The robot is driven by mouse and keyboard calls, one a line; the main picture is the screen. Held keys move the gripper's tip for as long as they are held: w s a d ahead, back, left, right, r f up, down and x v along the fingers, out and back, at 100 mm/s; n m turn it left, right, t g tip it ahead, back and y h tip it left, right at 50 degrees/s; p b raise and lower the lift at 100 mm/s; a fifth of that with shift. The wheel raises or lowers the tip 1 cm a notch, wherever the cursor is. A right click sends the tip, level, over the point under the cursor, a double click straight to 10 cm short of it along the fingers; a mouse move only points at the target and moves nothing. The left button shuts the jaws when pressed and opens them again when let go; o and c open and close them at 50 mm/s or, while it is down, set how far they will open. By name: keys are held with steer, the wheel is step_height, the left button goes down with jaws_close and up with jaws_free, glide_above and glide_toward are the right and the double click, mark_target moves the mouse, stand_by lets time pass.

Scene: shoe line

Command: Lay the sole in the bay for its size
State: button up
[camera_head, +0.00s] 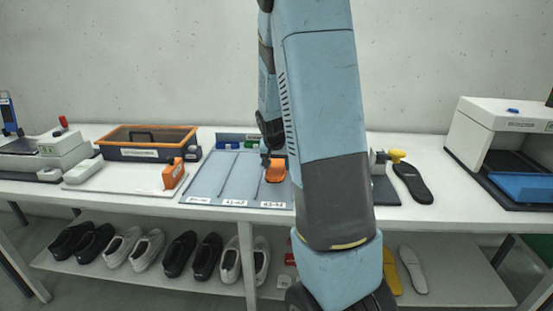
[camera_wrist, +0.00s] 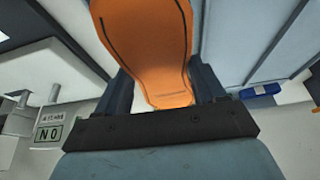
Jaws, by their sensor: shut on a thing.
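An orange sole (camera_wrist: 150,45) fills the upper middle of the wrist view, with a dark line along its edge. My gripper (camera_wrist: 165,98) is shut on its near end, one dark finger on each side. In the head view the orange sole (camera_head: 277,171) shows beside my gripper (camera_head: 266,160), over the right-hand bay of the grey-blue bay tray (camera_head: 222,177). The tray has thin dividers and white size labels on its front edge, too small to read surely. My arm hides the tray's right side. I cannot tell whether the sole touches the tray.
An orange-rimmed case (camera_head: 148,143) and a white board with an orange block (camera_head: 174,174) stand left of the tray. Blue and green blocks (camera_head: 233,142) sit behind it. A black sole (camera_head: 412,183) and a white machine (camera_head: 500,140) are at right. Shoes fill the shelf below.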

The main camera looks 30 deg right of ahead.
steer(key=shift+s+f, duration=0.1)
steer(key=shift+f, duration=2)
steer(key=o, duration=1.8)
steer(key=v, duration=1.3)
steer(key=shift+r, duration=0.35)
steer(key=shift+a, duration=0.1)
steer(key=s+a+r+n+y, duration=0.1)
steer(key=s+a+r, duration=0.3)
steer(key=s, duration=0.4)
steer(key=s+a+r+n+t+y, duration=0.1)
steer(key=s+a+r+n, duration=0.2)
steer(key=s+a+r, duration=0.2)
steer(key=s+a+r+n, duration=0.3)
steer(key=s+a+r, duration=0.2)
steer(key=s, duration=0.6)
steer(key=shift+s+a+t+y, duration=0.2)
steer(key=shift+s+t+y, duration=0.15)
steer(key=shift+t+y, duration=0.05)
